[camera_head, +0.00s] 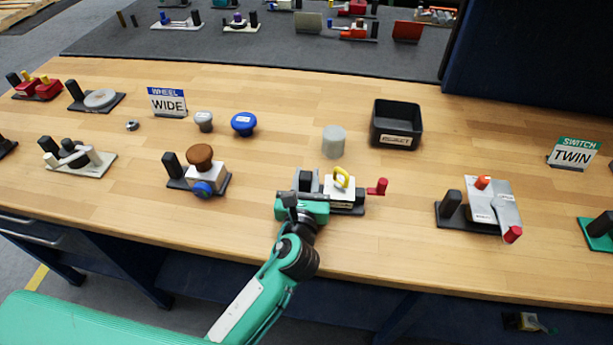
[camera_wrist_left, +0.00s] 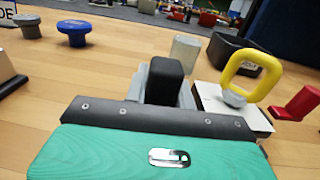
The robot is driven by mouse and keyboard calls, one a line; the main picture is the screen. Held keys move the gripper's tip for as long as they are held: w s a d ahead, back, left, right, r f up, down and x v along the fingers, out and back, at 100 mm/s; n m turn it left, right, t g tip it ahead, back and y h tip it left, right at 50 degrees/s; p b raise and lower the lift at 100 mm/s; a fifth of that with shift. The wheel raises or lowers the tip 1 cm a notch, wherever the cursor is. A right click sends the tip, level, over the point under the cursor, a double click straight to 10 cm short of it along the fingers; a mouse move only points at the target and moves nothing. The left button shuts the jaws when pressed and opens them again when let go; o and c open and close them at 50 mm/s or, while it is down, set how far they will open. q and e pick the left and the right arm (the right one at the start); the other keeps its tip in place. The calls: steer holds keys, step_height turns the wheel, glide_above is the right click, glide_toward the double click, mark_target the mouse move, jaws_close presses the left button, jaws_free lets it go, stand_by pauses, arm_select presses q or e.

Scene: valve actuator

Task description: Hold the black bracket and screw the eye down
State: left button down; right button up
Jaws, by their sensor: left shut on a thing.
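A yellow eye (camera_head: 342,178) stands upright on a white block (camera_head: 338,191) on a dark base near the front of the bench. The eye also shows in the left wrist view (camera_wrist_left: 250,75), right of my gripper. A black bracket post (camera_wrist_left: 164,81) rises between the grey fingers of my left gripper (camera_head: 304,182), which is shut on it. A red handle (camera_head: 379,187) sticks out on the right of the block. Whether the eye sits fully down on the block cannot be told. My right gripper is not in view.
A grey cylinder (camera_head: 333,141) and a black bin (camera_head: 397,124) stand behind the block. A brown-knobbed device (camera_head: 200,165) is to the left, and a grey-plate switch device (camera_head: 488,205) to the right.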

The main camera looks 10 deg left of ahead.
arm_select(q)
steer(key=shift+f, duration=0.4)
stand_by(0.7)
steer(key=shift+r, duration=0.35)
stand_by(1.7)
steer(key=c, duration=1.1)
jaws_free()
steer(key=shift+s, duration=0.1)
steer(key=s, duration=1.2)
steer(key=shift+d, duration=0.4)
